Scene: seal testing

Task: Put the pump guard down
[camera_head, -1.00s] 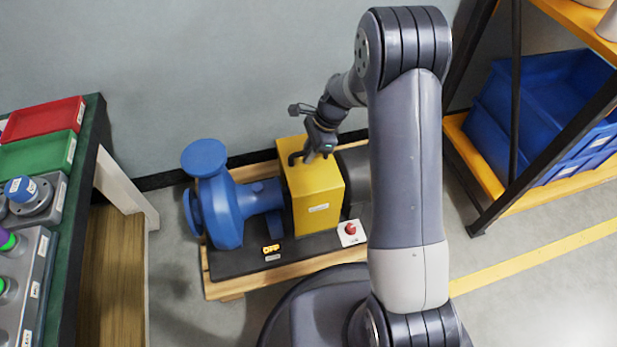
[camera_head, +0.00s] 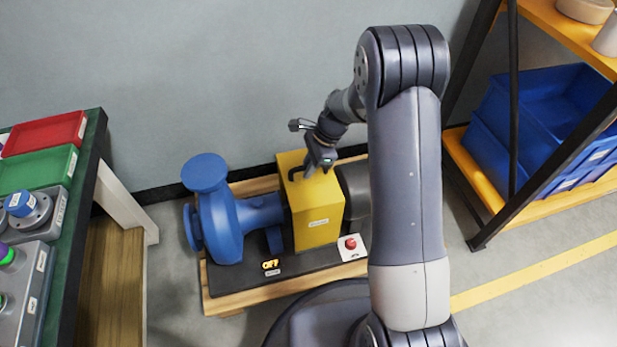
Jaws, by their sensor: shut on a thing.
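The pump guard (camera_head: 317,222) is a yellow box with a dark handle on top and a small white label on its front. It sits on the dark base between the blue pump (camera_head: 222,215) and the grey motor (camera_head: 357,188). I cannot tell whether it fully touches the base. My gripper (camera_head: 311,171) is above the guard's top, shut on its handle. The fingertips are small and partly hidden against the handle.
The pump unit rests on a wooden pallet (camera_head: 232,301). A workbench with red (camera_head: 45,134) and green (camera_head: 40,167) trays stands left. A shelf with blue bins (camera_head: 545,120) stands right.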

